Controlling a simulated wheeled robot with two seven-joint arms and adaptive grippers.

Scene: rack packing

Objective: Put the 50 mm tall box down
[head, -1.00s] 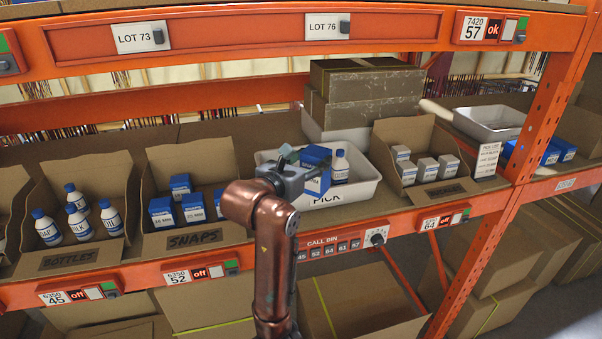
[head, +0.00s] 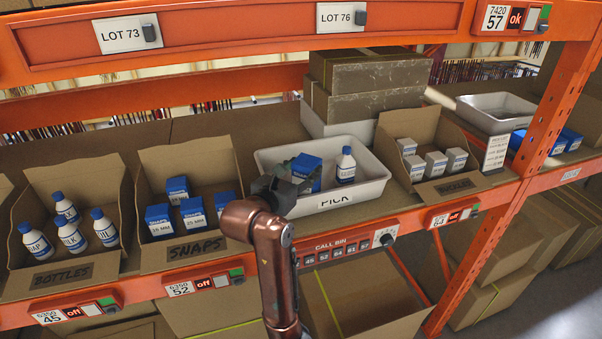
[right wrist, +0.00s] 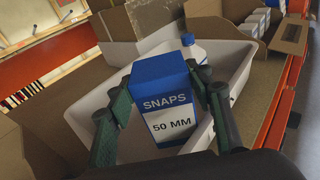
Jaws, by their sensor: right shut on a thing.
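The 50 mm tall box is blue and white; in the right wrist view its label reads SNAPS 50 MM (right wrist: 165,100). My right gripper (right wrist: 160,105) is shut on it, one green-dark finger on each side. In the head view the box (head: 307,170) is at the left part of the white PICK tote (head: 370,190), upright, with the gripper (head: 290,185) at its left. Whether its base touches the tote floor is hidden. A white bottle with a blue cap (head: 346,167) stands in the tote right of the box. My left gripper is not in view.
Left of the tote is the SNAPS carton (head: 195,248) with several small boxes, then the BOTTLES carton (head: 62,277). Right is a carton (head: 447,188) of small white-grey boxes. Brown boxes (head: 370,72) are stacked behind the tote. The orange shelf edge (head: 270,262) runs in front.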

